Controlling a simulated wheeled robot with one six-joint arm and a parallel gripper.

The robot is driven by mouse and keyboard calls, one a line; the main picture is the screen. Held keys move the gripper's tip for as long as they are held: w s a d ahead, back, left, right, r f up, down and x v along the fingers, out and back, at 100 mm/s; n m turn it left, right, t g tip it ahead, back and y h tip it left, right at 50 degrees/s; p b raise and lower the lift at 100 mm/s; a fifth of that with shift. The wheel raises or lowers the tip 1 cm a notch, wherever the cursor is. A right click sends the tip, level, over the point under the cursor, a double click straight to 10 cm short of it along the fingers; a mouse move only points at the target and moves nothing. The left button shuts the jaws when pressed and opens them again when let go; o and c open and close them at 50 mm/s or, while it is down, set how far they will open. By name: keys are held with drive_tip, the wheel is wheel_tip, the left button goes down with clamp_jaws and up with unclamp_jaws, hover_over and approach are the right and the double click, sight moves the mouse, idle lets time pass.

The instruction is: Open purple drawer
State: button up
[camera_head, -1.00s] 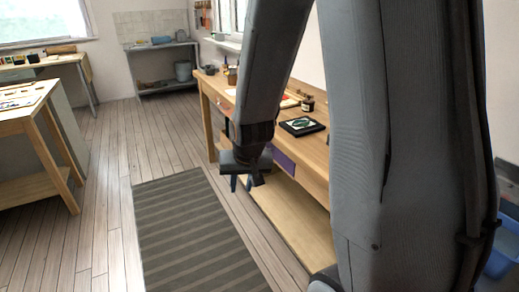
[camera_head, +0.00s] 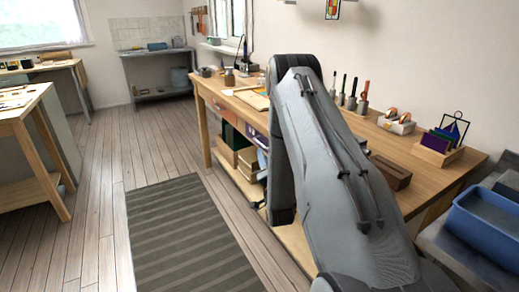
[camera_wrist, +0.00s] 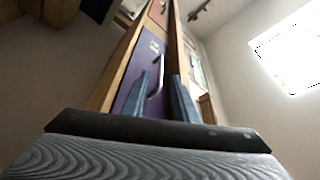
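The purple drawer (camera_wrist: 128,78) has its front in the wrist view, with a bar handle (camera_wrist: 158,70) and a small pale label on it. In the head view a strip of the purple drawer (camera_head: 250,133) shows in the front of the workbench, just left of my arm. My gripper (camera_wrist: 161,77) is open, its two blue-grey fingers pointing at the drawer front. The handle appears between the fingers in the picture; I cannot tell whether they touch it. The drawer looks shut. My arm hides the gripper in the head view.
The workbench (camera_head: 415,160) carries tools, a brown block (camera_head: 390,172) and small racks. Boxes stand on its lower shelf. A blue bin (camera_head: 488,215) is at the right. A striped mat (camera_head: 185,240) lies on open floor in front.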

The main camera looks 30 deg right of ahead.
drive_tip(key=x, duration=0.7)
drive_tip(key=shift+w+r, duration=0.2)
drive_tip(key=shift+w, duration=0.1)
drive_tip(key=shift+d, duration=0.15)
clamp_jaws()
idle(1.0)
